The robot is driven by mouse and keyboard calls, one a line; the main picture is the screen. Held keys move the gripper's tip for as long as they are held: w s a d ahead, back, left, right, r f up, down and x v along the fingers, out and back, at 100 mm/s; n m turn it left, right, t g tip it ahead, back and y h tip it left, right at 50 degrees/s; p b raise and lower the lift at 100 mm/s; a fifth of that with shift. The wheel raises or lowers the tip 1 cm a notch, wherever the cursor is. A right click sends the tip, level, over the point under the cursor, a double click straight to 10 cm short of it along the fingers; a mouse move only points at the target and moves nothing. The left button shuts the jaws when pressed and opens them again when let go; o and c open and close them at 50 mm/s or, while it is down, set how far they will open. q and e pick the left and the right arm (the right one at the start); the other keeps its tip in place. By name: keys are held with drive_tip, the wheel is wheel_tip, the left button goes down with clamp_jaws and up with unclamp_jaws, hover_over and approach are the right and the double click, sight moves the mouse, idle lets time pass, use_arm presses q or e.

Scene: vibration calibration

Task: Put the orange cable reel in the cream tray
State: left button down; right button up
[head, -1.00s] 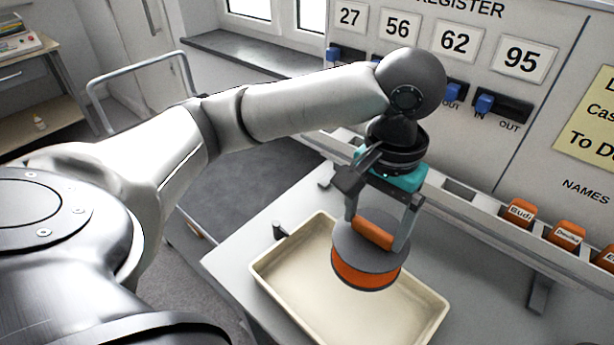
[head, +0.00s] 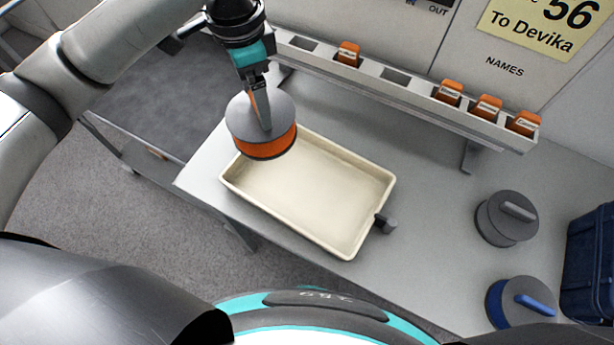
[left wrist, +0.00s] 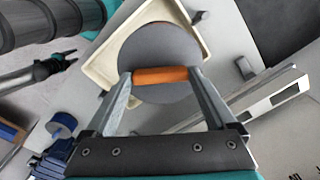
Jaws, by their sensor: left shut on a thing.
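The orange cable reel (head: 265,140) has a grey round top and an orange band. My left gripper (head: 262,122) is shut on the reel's handle and holds it over the far left end of the cream tray (head: 350,248). The left wrist view shows the two fingers of my left gripper (left wrist: 165,77) on either side of the orange handle (left wrist: 160,75), with the grey disc (left wrist: 160,48) beyond. The reel covers part of the cream tray (left wrist: 100,70); the tray's visible floor is empty.
A grey reel (head: 506,218) and a blue-handled reel (head: 520,303) stand right of the tray on the grey table (head: 430,270). A dark blue case (head: 590,265) is at the right edge. A rack (head: 400,95) with several orange tags runs along the back.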

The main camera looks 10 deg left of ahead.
use_arm(q)
drive_tip(key=m+p, duration=0.1)
drive_tip(key=m, duration=0.1)
drive_tip(key=w+r+m+p, duration=0.1)
drive_tip(key=m+p, duration=0.1)
drive_tip(key=m, duration=0.1)
drive_tip(key=d+r+m+p, duration=0.1)
drive_tip(key=m, duration=0.1)
drive_tip(key=shift+w+d+m+p, duration=0.1)
drive_tip(key=shift+w+m+p, duration=0.2)
drive_tip(key=shift+m, duration=0.1)
drive_tip(key=m+p, duration=0.1)
drive_tip(key=m, duration=0.2)
drive_tip(key=shift+w+d+p, duration=0.2)
drive_tip(key=shift+p, duration=0.15)
wheel_tip(320, 180, down, 20)
drive_tip(key=b, duration=0.2)
drive_tip(key=shift+m+b, duration=0.3)
drive_tip(key=shift+f, duration=0.1)
unclamp_jaws()
wheel_tip(320, 180, up, 12)
drive_tip(key=shift+r+p, duration=0.1)
drive_tip(key=shift+p, duration=0.85)
